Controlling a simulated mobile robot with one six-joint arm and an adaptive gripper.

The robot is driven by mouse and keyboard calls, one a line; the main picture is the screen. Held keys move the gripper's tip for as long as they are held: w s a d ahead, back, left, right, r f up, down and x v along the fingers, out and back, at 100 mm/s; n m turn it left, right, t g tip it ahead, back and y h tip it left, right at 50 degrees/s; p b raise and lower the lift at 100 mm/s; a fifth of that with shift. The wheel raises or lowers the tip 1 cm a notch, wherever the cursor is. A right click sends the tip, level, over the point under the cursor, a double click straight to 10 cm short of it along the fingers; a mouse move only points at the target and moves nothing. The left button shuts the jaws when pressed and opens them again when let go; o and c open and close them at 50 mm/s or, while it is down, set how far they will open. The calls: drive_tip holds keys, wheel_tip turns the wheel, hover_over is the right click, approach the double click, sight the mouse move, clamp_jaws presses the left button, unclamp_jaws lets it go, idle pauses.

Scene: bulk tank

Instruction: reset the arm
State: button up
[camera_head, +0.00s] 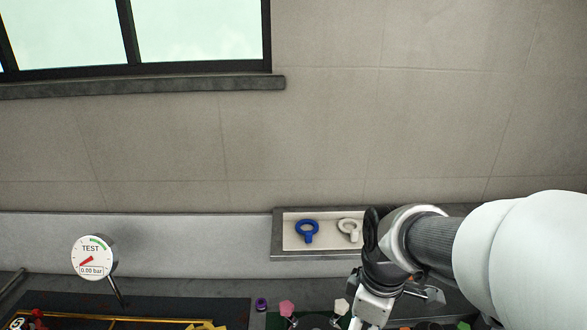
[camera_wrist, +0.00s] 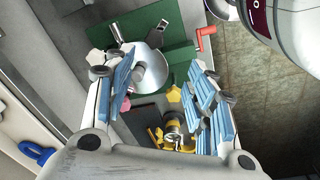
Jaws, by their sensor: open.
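My arm reaches in from the right in the head view and bends down at the wrist, above the right part of the bench.
A wall tray (camera_head: 277,240) holds a blue ring-handled piece (camera_head: 307,231) and a white one (camera_head: 349,229), close to my wrist. A gauge (camera_head: 92,258) reading 0.00 bar stands left. A red crank-shaped part (camera_wrist: 204,38) and yellow parts (camera_wrist: 173,126) lie below.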

drive_tip(key=s+r+m+t+b, duration=0.2)
drive_tip(key=s+r+m+t, duration=0.1)
drive_tip(key=s+m, duration=0.8)
drive_tip(key=shift+s+r+m+t, duration=0.3)
drive_tip(key=shift+s+r, duration=0.5)
drive_tip(key=shift+r, duration=0.05)
